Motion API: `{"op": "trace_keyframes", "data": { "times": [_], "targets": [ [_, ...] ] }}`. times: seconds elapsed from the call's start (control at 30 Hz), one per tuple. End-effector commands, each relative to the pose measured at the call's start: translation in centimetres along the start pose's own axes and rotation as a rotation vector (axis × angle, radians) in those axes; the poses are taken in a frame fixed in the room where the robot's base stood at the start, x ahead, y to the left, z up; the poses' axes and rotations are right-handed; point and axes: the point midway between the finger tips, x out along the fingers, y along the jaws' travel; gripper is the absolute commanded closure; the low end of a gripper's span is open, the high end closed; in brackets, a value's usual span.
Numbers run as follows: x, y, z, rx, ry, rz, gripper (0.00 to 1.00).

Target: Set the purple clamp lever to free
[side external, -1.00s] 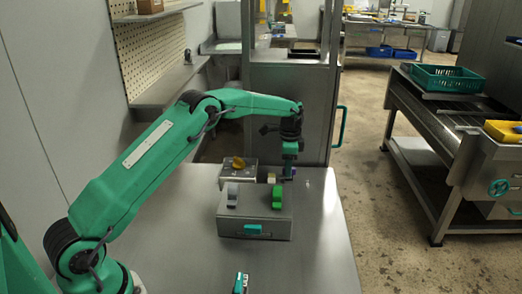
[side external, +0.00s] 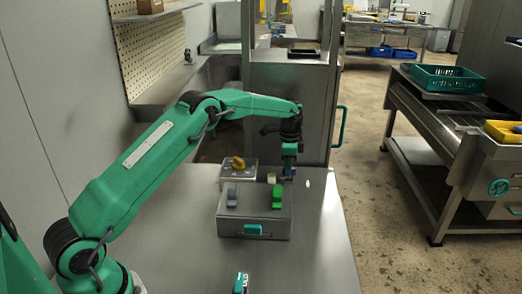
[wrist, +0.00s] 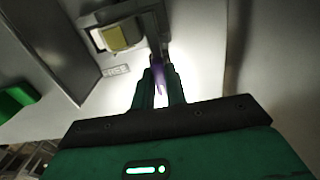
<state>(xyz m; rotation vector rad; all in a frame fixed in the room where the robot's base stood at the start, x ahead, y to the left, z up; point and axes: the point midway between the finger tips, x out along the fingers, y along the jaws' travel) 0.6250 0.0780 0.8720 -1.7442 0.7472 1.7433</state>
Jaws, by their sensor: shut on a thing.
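The purple clamp lever (wrist: 158,77) stands between my fingers in the wrist view, with its thin purple end showing. In the side external view only a small bit of purple (side external: 294,170) shows at the right rear of the grey fixture box (side external: 252,224). My gripper (wrist: 160,84) is shut on the lever. In the side external view my gripper (side external: 288,174) points down at the box's right rear edge. Most of the lever and its mount are hidden by my fingers.
The table (side external: 325,255) is clear to the right.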

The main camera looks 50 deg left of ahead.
Motion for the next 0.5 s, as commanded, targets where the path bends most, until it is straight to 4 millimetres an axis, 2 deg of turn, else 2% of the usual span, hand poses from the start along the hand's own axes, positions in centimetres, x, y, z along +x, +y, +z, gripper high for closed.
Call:
{"op": "trace_keyframes", "data": {
  "times": [0.27,0.5],
  "targets": [
    [-0.05,-0.04,-0.01,0.119,-0.001,0.001,1.00],
    [-0.06,-0.12,-0.03,0.305,-0.001,0.001,1.00]
  ]
}}
